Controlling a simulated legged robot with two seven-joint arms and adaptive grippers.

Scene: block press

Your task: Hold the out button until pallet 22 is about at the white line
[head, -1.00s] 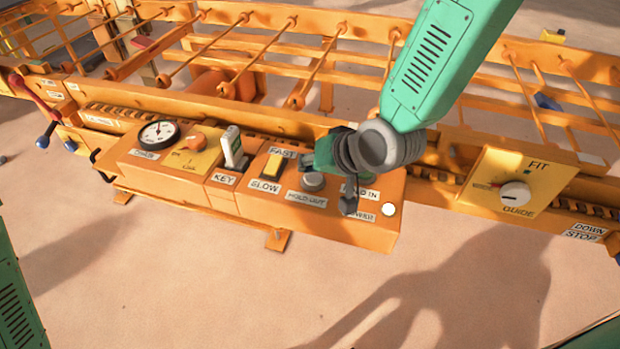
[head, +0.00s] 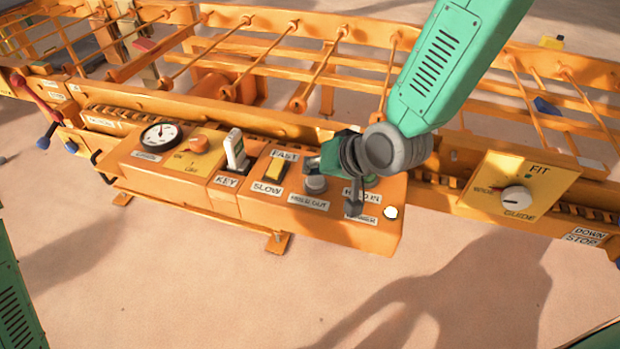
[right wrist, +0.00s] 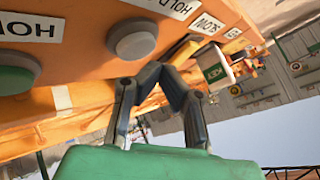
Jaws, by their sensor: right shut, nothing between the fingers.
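The grey HOLD OUT button (head: 316,184) sits on the orange control panel, and it shows large in the right wrist view (right wrist: 132,42). My right gripper (head: 312,166) is shut and empty, just above and behind this button in the head view. In the right wrist view its fingertips (right wrist: 165,72) are beside the button, toward the yellow switch, and look apart from it. The green HOLD IN button (head: 369,180) is partly hidden by my wrist; it also shows in the right wrist view (right wrist: 16,76). I cannot make out pallet 22 or the white line. My left gripper is out of view.
Left of the button are a yellow FAST/SLOW switch (head: 274,168), a key (head: 236,150) and a dial gauge (head: 161,136). A white lamp (head: 391,212) is at the panel's right corner. A yellow FIT GUIDE plate (head: 527,187) stands at right. Orange rails run behind.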

